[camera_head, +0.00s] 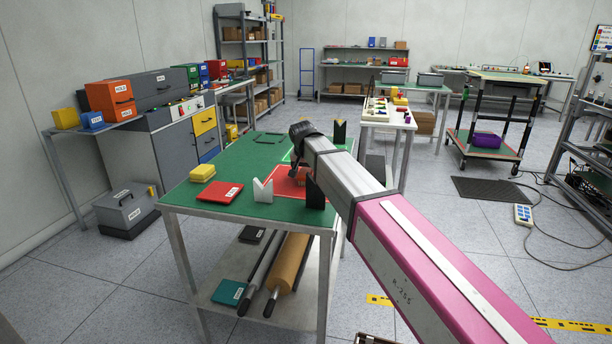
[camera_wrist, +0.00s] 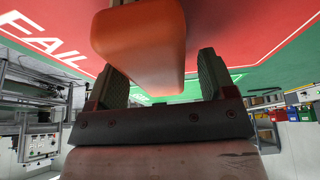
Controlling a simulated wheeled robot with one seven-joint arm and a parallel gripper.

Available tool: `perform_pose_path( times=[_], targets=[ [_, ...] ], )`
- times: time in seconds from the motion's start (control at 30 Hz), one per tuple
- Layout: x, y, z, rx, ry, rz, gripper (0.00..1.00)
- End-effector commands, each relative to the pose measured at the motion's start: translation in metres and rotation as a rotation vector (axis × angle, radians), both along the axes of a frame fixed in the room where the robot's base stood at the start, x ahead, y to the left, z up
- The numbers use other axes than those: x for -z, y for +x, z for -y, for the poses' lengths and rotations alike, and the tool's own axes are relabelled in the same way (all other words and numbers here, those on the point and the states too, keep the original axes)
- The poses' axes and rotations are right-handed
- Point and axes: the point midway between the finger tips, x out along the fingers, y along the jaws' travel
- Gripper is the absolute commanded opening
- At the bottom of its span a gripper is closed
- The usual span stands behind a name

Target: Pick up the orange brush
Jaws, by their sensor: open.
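The orange brush (camera_wrist: 140,42) is large in the wrist view, a smooth rounded orange block over the red area marked FAIL (camera_wrist: 45,38). My gripper (camera_wrist: 160,72) is open, with one dark ribbed finger on each side of the orange block. I cannot tell whether either finger touches it. In the head view, my gripper (camera_head: 298,170) points down over the red area (camera_head: 283,187) of the green-topped table (camera_head: 235,160). My arm covers part of that spot, and I cannot make out the brush there.
A white V-shaped block (camera_head: 263,190) and a black upright block (camera_head: 315,193) stand near the table's front edge. Another black block (camera_head: 339,133) stands behind.

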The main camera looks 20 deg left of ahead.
Motion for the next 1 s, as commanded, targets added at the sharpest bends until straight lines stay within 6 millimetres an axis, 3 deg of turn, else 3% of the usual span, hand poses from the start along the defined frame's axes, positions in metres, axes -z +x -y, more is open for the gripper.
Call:
perform_pose_path(
  times=[0.77,0.8,0.93,1.0],
  targets=[
    [0.005,-0.0002,-0.0001,0.0,0.0,0.0,0.77],
    [0.005,-0.0002,0.0,0.0,0.0,0.0,0.7],
    [0.005,-0.0002,0.0,0.0,0.0,0.0,0.28],
    [0.0049,-0.0003,-0.0001,0.0,0.0,0.0,0.22]
  ],
)
